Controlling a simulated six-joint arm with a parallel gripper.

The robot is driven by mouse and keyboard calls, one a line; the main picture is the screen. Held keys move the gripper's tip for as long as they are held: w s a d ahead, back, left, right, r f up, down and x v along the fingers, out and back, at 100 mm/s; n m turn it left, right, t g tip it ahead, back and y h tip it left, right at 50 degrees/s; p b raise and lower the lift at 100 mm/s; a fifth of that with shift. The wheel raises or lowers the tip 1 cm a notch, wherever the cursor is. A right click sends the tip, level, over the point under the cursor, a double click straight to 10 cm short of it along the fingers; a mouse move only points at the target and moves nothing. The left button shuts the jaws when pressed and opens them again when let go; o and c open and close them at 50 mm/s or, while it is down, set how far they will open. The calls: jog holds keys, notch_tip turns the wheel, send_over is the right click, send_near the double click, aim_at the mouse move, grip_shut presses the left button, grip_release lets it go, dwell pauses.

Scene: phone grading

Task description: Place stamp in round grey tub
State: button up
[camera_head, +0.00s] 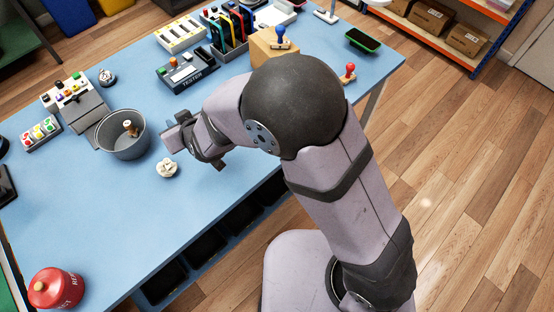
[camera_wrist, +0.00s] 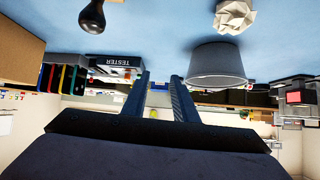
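The round grey tub (camera_head: 108,143) stands upright on the blue table, left of my gripper (camera_head: 174,135). A small item with a light brown knob (camera_head: 130,130) is inside it; I cannot tell exactly what it is. The wrist picture is upside down; the tub (camera_wrist: 215,65) shows there beyond my fingers. A black-knobbed item (camera_wrist: 92,17), seemingly a stamp, stands on the table at its top edge, its base cut off. I cannot make it out in the head view. A red-knobbed stamp (camera_head: 348,74) stands at the table's right end. My gripper (camera_wrist: 163,85) is open and empty.
A crumpled paper ball (camera_head: 167,168) lies just below my gripper. A blue-knobbed item (camera_head: 280,40) is by a cardboard box (camera_head: 262,52). The table's lower left middle is clear.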

jog(key=s+d+f+m+g+h, duration=0.15)
jog(key=d+m+g+h, duration=0.3)
jog(key=d, duration=2.15)
jog(key=s+d+m+g+h, duration=0.2)
jog(key=s+d+m+g, duration=0.1)
jog(key=s+d, duration=1.1)
jog(key=shift+d+r+g, duration=0.35)
jog(key=shift+d+g, duration=0.1)
jog(key=shift+d, duration=0.5)
jog(key=shift+h, duration=0.25)
jog(key=shift+r+p, duration=0.8)
